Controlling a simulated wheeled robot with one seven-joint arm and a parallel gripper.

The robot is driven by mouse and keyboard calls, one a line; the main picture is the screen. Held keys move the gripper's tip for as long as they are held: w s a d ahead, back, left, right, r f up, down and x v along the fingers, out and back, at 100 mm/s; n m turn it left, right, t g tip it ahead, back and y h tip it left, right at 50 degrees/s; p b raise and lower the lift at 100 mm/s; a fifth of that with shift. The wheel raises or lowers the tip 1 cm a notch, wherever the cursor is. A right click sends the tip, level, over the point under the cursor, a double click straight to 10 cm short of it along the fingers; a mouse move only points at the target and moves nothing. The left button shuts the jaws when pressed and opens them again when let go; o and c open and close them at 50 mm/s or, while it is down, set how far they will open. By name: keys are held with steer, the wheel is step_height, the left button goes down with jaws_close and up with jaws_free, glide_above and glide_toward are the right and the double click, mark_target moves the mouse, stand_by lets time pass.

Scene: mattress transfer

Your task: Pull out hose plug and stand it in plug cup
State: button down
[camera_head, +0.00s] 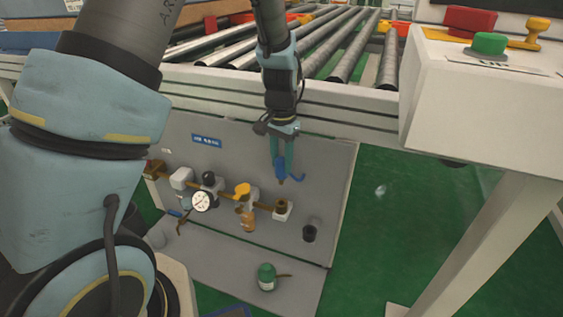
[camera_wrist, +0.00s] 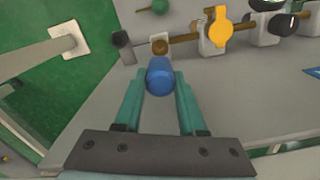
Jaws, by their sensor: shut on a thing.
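My gripper (camera_head: 281,160), with its teal fingers pointing down, is shut on the blue hose plug (camera_head: 281,171). A short blue bent piece sticks out to the right of the plug, and its lower tip looks brass. In the wrist view the plug (camera_wrist: 160,77) sits between the fingertips (camera_wrist: 160,85). The brass socket (camera_head: 282,206) is on the panel below the plug, with a visible gap in the head view. In the wrist view the socket (camera_wrist: 160,46) shows just beyond the plug. The dark plug cup (camera_head: 310,232) is right of the socket and looks empty; its inside is unclear.
The grey panel (camera_head: 330,190) carries a brass pipe with a yellow valve handle (camera_head: 242,190) and a round gauge (camera_head: 202,201) left of the socket. A green-topped piece (camera_head: 267,277) stands on the lower plate. The conveyor's frame (camera_head: 340,100) is above. Green floor lies right.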

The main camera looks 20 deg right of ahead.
steer(key=shift+r, duration=0.1)
steer(key=shift+r+p, duration=3.45)
steer(key=shift+r, duration=0.25)
steer(key=shift+f, duration=0.15)
steer(key=s+d+f+b, duration=0.5)
steer(key=s+f, duration=0.4)
steer(key=f, duration=0.3)
steer(key=shift+b, duration=0.7)
steer(key=shift+d, duration=0.1)
steer(key=shift+f+p, duration=0.1)
steer(key=shift+p, duration=0.25)
